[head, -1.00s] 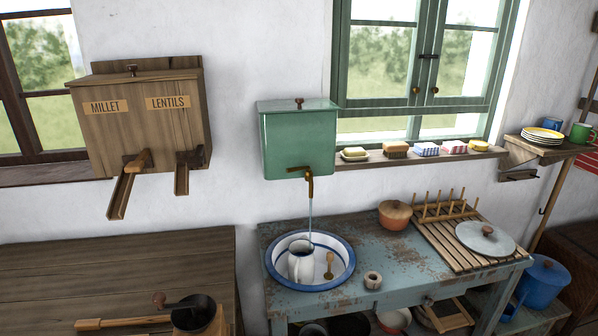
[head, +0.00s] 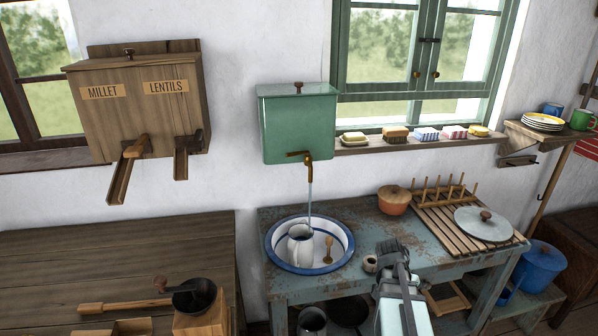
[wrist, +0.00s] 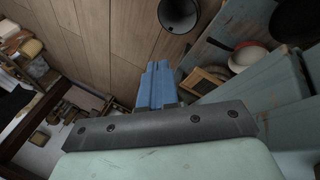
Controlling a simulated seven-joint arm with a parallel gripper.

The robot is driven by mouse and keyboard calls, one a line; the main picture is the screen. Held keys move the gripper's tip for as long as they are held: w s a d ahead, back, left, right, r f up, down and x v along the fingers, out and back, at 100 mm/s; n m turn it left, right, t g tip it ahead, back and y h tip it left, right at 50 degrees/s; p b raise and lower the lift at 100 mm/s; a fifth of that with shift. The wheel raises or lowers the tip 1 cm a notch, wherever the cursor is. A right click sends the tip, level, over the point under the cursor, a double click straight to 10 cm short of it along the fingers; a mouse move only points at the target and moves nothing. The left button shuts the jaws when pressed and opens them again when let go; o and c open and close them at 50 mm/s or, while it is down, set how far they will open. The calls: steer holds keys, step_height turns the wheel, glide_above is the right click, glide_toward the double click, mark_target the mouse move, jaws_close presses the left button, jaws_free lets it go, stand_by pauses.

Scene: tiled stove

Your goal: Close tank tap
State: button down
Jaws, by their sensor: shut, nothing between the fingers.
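The green wall tank (head: 298,125) hangs on the white wall left of the window. Its brass tap (head: 306,160) sticks out at the bottom, with the handle pointing left. A thin stream of water (head: 310,195) runs from the spout down to a white jug (head: 300,243) in the basin. My gripper (head: 391,247) is in front of the blue table, low and to the right of the tap, apart from it. Its fingers (wrist: 155,87) are shut and empty in the wrist view, which does not show the tank or tap.
The white, blue-rimmed basin (head: 273,258) holds the jug and a wooden spoon (head: 328,247). A brown pot (head: 394,203) and a slatted rack (head: 440,225) stand farther right. The wooden dispenser (head: 135,108) hangs left of the tank. Open air lies before the tank.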

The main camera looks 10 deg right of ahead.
steer(key=w+d+r+m+t, duration=0.1)
steer(key=w+r+m, duration=0.1)
steer(key=r, duration=0.5)
steer(key=w+d+r+m+t, duration=0.1)
steer(key=w+d+r, duration=0.1)
steer(key=r, duration=0.5)
steer(key=w+a+r+t+y, duration=0.3)
steer(key=w+a+r+t, duration=0.1)
steer(key=a+r, duration=0.55)
steer(key=w+a+r+t+y, duration=0.2)
steer(key=w+a+r+t, duration=0.15)
steer(key=a+r, duration=0.6)
steer(key=w+a+r+t+y, duration=0.3)
steer(key=w+a+r, duration=0.2)
steer(key=a+r, duration=0.45)
steer(key=w+a+f, duration=0.1)
steer(key=w+f, duration=0.1)
steer(key=w, duration=0.3)
steer(key=w+a+f, duration=0.1)
steer(key=w+f, duration=0.2)
steer(key=w, duration=0.3)
steer(key=shift+a, duration=0.3)
